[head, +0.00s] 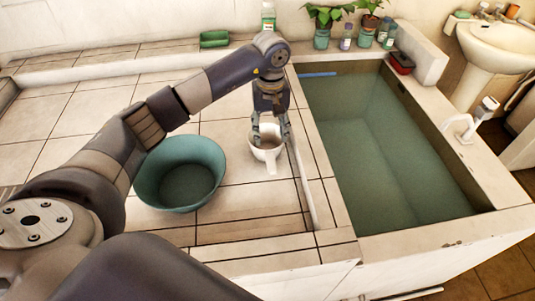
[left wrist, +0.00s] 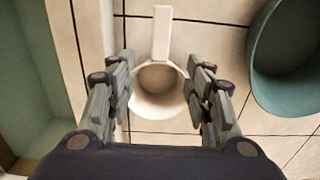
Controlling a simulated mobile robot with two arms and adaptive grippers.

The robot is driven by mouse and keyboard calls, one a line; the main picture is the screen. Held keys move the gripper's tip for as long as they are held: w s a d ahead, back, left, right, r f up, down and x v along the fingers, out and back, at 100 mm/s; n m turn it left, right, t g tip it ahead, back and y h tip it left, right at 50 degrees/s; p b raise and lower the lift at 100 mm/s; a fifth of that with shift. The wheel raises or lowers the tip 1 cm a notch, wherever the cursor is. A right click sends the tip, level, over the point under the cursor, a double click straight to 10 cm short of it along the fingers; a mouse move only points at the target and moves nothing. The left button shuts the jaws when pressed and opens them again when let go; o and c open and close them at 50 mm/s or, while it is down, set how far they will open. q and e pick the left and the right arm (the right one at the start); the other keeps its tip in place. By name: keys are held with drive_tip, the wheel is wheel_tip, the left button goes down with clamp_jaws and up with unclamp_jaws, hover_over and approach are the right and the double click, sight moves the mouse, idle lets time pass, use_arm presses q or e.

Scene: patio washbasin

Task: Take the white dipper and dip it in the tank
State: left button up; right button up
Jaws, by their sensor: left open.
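The white dipper (head: 268,155) stands upright on the tiled counter beside the tank, its handle pointing toward me. In the left wrist view the dipper (left wrist: 158,106) lies between my fingers, its flat handle extending to the top. My left gripper (head: 271,140) is open and lowered over the dipper, one finger on each side of the cup. In the left wrist view the gripper (left wrist: 160,68) shows both fingers close to the cup; I cannot tell whether they touch it. The tank (head: 328,205) is to the right and holds greenish water. My right gripper is not in view.
A teal basin (head: 180,173) stands on the counter just left of the dipper. A white tap (head: 462,124) is on the tank's right edge. Potted plants (head: 326,20), bottles and a green dish (head: 214,39) line the back ledge. The counter's left side is clear.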

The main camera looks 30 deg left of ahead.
use_arm(q)
hover_over(270, 155)
wheel_tip(270, 155, down, 5)
drive_tip(key=shift+r+p, duration=0.2)
drive_tip(key=shift+p, duration=0.25)
wheel_tip(270, 155, down, 7)
drive_tip(key=shift+r+p, duration=0.2)
drive_tip(key=shift+p, duration=0.3)
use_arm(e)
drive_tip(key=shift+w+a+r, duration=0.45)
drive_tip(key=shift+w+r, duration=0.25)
use_arm(q)
clamp_jaws()
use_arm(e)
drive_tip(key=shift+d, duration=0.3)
